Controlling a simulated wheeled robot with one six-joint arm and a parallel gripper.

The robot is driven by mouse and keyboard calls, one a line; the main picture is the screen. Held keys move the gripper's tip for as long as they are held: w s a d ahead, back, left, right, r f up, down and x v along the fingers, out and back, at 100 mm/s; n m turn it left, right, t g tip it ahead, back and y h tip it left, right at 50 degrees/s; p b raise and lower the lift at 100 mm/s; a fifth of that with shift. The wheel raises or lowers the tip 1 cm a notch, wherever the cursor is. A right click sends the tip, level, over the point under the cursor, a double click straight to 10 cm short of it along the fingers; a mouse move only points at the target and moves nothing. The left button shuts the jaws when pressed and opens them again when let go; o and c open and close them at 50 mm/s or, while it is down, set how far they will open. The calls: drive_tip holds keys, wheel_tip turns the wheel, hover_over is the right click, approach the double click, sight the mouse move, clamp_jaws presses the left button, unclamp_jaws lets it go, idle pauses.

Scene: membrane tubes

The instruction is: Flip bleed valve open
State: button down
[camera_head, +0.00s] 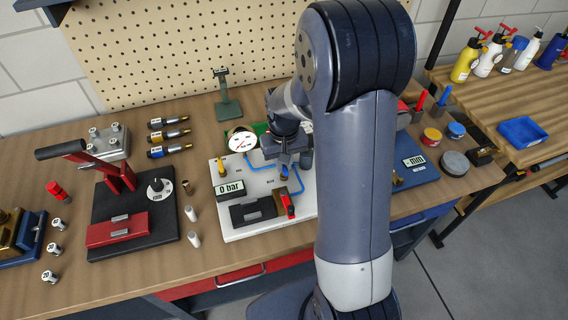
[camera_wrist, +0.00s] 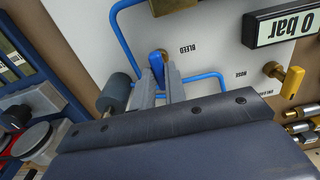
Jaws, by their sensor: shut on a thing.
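The bleed valve (camera_wrist: 157,65) has a blue lever on a brass body, beside the upside-down BLEED label on the white panel (camera_wrist: 215,75). My gripper (camera_wrist: 161,80) is shut on the blue lever, with one grey finger on each side of it. In the head view my gripper (camera_head: 285,168) reaches down over the panel (camera_head: 237,178), and the valve is mostly hidden there. The display (camera_head: 230,187) reads 0 bar, and it also shows upside down in the wrist view (camera_wrist: 283,25).
A yellow-handled valve (camera_wrist: 290,80) stands on the same panel. Blue tubing (camera_wrist: 122,45) runs close around the bleed valve. A red lever (camera_head: 287,203) is at the panel's front, and a round gauge (camera_head: 241,139) at its back. A red-handled press (camera_head: 120,195) stands to the left.

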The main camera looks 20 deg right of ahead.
sight(284, 166)
drive_tip(key=c, duration=1.4)
unclamp_jaws()
drive_tip(key=shift+c, duration=0.2)
drive_tip(key=shift+r, duration=0.15)
wheel_tip(284, 166, up, 11)
drive_tip(key=b, duration=0.1)
drive_tip(key=shift+f, duration=0.2)
wheel_tip(284, 166, down, 10)
drive_tip(key=shift+f+p, duration=0.2)
drive_tip(key=shift+p, duration=0.35)
drive_tip(key=shift+f, duration=0.2)
drive_tip(key=shift+m+p, duration=0.45)
drive_tip(key=shift+m, duration=0.35)
